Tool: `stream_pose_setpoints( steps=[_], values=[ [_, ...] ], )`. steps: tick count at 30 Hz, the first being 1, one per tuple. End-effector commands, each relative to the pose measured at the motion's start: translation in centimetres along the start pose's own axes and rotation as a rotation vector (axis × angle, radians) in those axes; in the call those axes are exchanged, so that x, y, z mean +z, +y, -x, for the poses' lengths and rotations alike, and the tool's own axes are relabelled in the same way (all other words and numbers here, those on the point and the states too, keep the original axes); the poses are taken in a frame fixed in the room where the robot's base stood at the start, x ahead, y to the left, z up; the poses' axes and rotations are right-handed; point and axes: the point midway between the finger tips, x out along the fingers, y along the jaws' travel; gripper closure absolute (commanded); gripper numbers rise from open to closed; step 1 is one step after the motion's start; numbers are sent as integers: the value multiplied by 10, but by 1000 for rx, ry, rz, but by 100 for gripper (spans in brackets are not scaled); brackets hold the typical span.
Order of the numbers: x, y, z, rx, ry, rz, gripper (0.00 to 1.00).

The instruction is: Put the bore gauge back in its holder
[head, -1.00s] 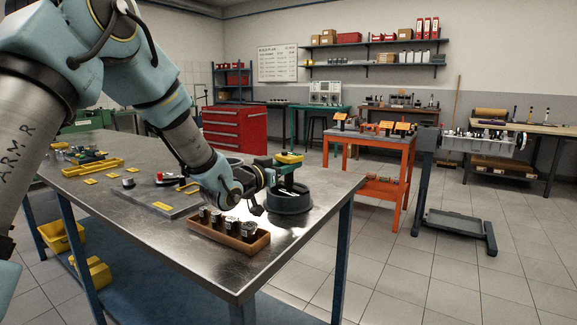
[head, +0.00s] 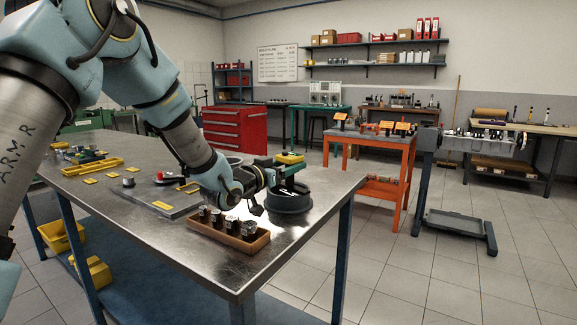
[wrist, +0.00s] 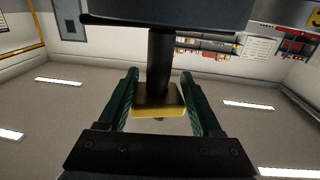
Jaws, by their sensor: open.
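In the wrist view my gripper (wrist: 160,78) has its green fingers apart, one on each side of a dark upright stem (wrist: 160,60). A black block with a yellow face (wrist: 160,112) sits at the stem's end, between the fingers; I cannot tell whether they touch it. I take this for the bore gauge. In the head view its yellow top (head: 289,158) shows above my gripper (head: 296,178). It stands over a round black base (head: 290,203) near the bench's right end, which looks like the holder. The gauge's lower end and its seating are hidden.
A wooden tray (head: 266,243) with several metal parts lies just in front of the round base on the steel bench (head: 150,235). A grey plate (head: 183,211) and yellow pieces lie to the left. An orange table (head: 375,150) stands beyond the bench.

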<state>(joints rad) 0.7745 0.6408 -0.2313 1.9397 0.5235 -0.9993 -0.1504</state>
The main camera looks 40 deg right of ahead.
Motion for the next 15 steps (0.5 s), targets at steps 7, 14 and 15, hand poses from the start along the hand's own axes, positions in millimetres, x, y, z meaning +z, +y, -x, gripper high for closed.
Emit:
stream_pose_setpoints(
  steps=[7, 14, 15],
  values=[
    [-21, 0, 0, 0, 5, -2, 33],
    [-66, 0, 0, -1, 7, -4, 33],
    [-72, 0, 0, -1, 7, -3, 33]
  ],
)
